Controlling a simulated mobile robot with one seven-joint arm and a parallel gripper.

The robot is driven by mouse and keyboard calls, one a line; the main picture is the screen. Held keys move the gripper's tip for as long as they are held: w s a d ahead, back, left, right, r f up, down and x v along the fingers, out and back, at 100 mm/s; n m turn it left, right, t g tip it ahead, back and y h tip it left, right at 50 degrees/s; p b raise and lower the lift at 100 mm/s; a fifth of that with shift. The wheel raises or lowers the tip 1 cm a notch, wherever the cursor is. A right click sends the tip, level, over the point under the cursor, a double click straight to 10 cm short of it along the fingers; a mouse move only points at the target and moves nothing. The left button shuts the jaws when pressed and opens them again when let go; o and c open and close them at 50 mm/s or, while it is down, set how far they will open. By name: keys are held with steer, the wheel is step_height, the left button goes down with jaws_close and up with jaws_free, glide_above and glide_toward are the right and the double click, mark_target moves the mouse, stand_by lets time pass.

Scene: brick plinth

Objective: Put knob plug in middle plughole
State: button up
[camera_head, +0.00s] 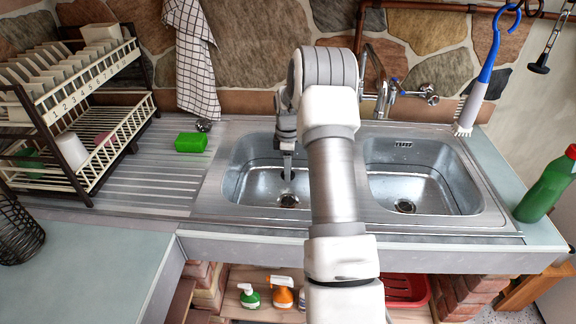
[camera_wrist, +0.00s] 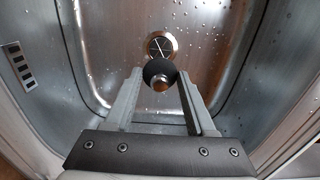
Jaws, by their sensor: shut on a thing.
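My gripper (camera_head: 287,172) points down inside the left basin of the sink. In the wrist view my gripper (camera_wrist: 160,85) is shut on the knob plug (camera_wrist: 157,68), a dark round plug with a shiny metal knob. The plug is held between the fingertips, above the basin floor. A round metal plughole (camera_wrist: 161,44) shows just beyond the plug, partly covered by it. In the head view this basin's plughole (camera_head: 288,201) lies just below the gripper. Another plughole (camera_head: 405,206) is in the right basin. My arm hides the strip between the basins, so I cannot tell whether another plughole is there.
A dish rack (camera_head: 70,120) stands left, with a green sponge (camera_head: 191,142) and a small dark, shiny item (camera_head: 204,125) on the drainboard. The tap (camera_head: 385,95) is behind my arm. A green bottle (camera_head: 548,185) stands right; a brush (camera_head: 478,85) hangs there. Basin walls surround my gripper.

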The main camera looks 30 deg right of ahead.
mark_target(288, 201)
step_height(288, 201, down, 11)
steer(key=b, duration=0.6)
steer(key=shift+r, duration=0.2)
steer(key=shift+f, duration=0.35)
stand_by(0.9)
steer(key=o, duration=1.4)
steer(key=shift+r, duration=0.1)
